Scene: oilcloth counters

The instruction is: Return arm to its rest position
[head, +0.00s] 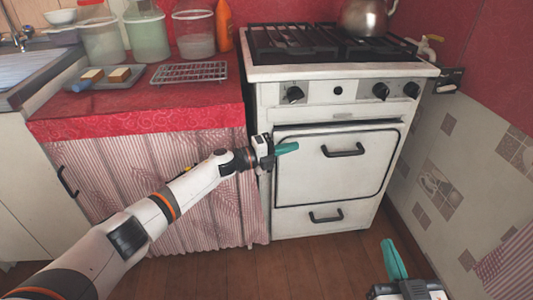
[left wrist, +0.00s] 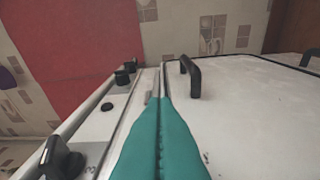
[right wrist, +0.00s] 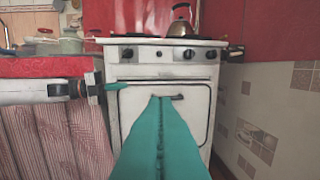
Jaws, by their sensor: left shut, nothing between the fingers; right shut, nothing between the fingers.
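My left arm (head: 140,225) reaches in from the left in the head view. My left gripper (head: 288,148) is shut and empty, just in front of the upper left of the white oven door (head: 310,185). In the left wrist view its teal fingers (left wrist: 160,100) lie together, with the door handle (left wrist: 189,76) close by and apart from them. My right gripper (head: 393,260) is low at the right in the head view, over the floor. Its teal fingers (right wrist: 160,100) are shut and empty in the right wrist view, pointing toward the stove.
The white stove (head: 345,75) carries a metal kettle (head: 366,18) on its top. The red counter (head: 130,115) to its left holds a tray (head: 105,80) with bread-like pieces, a wire rack (head: 189,72) and several containers. A tiled wall (head: 445,165) stands at the right. The wooden floor (head: 300,265) is clear.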

